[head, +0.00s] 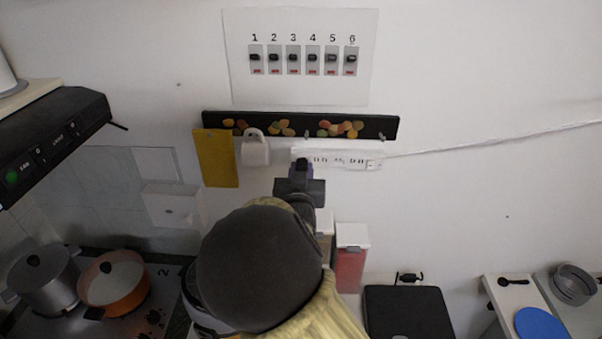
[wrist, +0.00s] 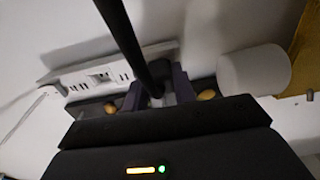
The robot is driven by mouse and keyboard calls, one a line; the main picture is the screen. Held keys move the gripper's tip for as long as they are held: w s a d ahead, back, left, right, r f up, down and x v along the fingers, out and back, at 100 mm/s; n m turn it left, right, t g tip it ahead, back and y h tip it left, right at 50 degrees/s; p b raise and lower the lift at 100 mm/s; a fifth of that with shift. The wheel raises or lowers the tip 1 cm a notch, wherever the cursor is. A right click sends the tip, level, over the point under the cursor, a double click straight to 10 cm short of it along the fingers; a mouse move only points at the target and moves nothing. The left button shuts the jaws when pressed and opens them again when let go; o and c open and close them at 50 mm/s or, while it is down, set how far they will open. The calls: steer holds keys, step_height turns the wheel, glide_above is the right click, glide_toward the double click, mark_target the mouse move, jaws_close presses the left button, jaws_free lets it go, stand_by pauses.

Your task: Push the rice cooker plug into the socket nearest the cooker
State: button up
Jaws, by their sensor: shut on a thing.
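The white power strip (head: 345,158) is fixed to the wall below a black rail; it also shows in the wrist view (wrist: 88,76). My gripper (head: 301,172) is at the strip's left end, shut on the dark plug (head: 302,162). In the wrist view, my gripper's purple fingers (wrist: 157,92) close around it, and a thick black cord (wrist: 122,35) runs up across the picture. The fingers hide the plug's front, so I cannot tell whether its prongs are in a socket. The rice cooker (head: 196,294) is mostly hidden behind my arm.
A white mug (head: 255,150) hangs just left of my gripper, beside a yellow board (head: 217,158). The black rail (head: 390,127) with magnets is close above. A red-filled dispenser (head: 350,262) stands below right. Pots sit on the stove at left.

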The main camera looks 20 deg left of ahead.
steer(key=shift+w, duration=0.2)
steer(key=o, duration=1)
steer(key=shift+w+a, duration=0.1)
steer(key=shift+w, duration=0.05)
steer(key=shift+s, duration=0.2)
steer(key=b+v, duration=0.5)
steer(key=v, duration=1.2)
steer(key=shift+f, duration=0.1)
